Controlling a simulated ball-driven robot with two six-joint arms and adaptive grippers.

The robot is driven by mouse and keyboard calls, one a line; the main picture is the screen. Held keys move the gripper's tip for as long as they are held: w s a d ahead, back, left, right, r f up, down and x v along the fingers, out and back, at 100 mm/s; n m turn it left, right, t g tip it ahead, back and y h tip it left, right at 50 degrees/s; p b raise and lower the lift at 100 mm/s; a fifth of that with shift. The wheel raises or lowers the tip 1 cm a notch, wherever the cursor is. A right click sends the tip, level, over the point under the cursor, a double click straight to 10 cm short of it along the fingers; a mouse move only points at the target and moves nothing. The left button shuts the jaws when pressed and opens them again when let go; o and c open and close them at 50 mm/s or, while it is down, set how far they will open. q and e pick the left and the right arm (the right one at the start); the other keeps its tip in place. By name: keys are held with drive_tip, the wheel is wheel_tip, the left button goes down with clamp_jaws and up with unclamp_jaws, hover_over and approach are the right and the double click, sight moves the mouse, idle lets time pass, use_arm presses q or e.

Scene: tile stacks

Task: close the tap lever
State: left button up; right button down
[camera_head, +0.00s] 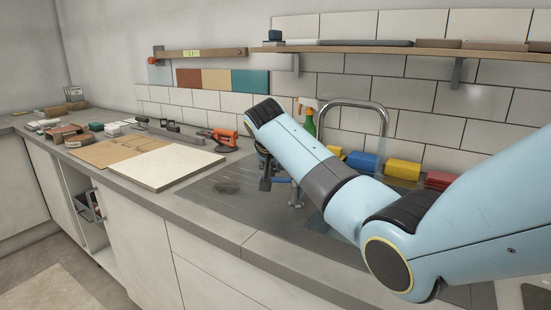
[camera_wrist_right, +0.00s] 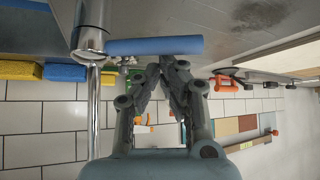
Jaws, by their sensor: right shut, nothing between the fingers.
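The tap's blue lever (camera_wrist_right: 155,45) is a short cylinder sticking out sideways from the chrome tap body (camera_wrist_right: 90,42) in the right wrist view. In the head view the lever (camera_head: 281,181) shows as a small blue piece beside a metal post, and the tap's arched spout (camera_head: 352,103) rises behind my arm. My right gripper (camera_wrist_right: 172,62) is shut and empty. Its fingertips are right at the lever's free-end half; I cannot tell whether they touch. In the head view the gripper (camera_head: 265,183) is partly hidden by my forearm. My left gripper is not in view.
Blue (camera_head: 363,161), yellow (camera_head: 403,169) and red blocks stand by the tiled wall behind my arm. A green bottle (camera_head: 309,123) stands near the spout.

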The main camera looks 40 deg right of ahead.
drive_tip(key=shift+a+f, duration=0.1)
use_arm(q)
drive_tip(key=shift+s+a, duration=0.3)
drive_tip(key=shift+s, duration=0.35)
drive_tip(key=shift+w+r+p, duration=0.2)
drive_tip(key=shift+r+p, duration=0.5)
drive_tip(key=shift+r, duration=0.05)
use_arm(e)
drive_tip(key=shift+s+a+n, duration=0.15)
drive_tip(key=shift+s+n, duration=0.05)
drive_tip(key=shift+n, duration=0.2)
